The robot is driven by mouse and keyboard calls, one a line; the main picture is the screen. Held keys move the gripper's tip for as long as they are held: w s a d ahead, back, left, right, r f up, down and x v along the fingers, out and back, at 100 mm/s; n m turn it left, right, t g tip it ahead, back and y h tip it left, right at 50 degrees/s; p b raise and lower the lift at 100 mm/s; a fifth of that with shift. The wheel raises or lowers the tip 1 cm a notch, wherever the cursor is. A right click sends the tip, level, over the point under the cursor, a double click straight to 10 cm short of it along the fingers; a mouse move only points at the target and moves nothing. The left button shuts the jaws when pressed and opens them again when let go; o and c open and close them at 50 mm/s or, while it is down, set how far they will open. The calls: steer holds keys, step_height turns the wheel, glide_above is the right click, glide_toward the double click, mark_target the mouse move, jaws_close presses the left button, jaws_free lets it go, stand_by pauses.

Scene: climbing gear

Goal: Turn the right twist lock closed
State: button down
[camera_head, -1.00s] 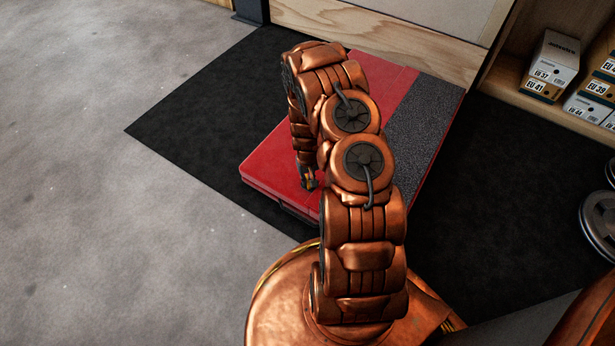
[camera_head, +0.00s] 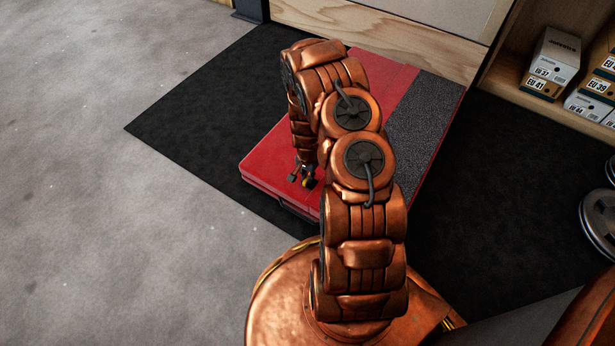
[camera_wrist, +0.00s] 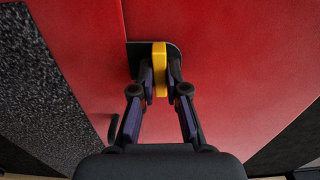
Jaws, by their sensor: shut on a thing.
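The twist lock (camera_wrist: 159,52) is a yellow upright bar on a dark plate (camera_wrist: 134,62), set on a red surface (camera_wrist: 230,60). In the wrist view my gripper (camera_wrist: 160,80) has its fingertips on both sides of the yellow bar and is shut on it. In the head view my gripper (camera_head: 303,174) is low over the red part of the large case-like pad (camera_head: 268,160), near its front left edge. There the lock is mostly hidden by my gripper, with only a small yellow spot visible. I cannot tell the lock's exact turn angle.
The pad also has a dark speckled section (camera_head: 425,115) and lies on a black mat (camera_head: 190,115). A wooden shelf with shoe boxes (camera_head: 553,60) stands at the back right. Weight plates (camera_head: 600,222) lie at the right edge. Grey floor (camera_head: 70,200) at left is clear.

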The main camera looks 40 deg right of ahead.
steer(key=shift+m, duration=0.4)
steer(key=c, duration=1.2)
jaws_free()
steer(key=shift+r, duration=6)
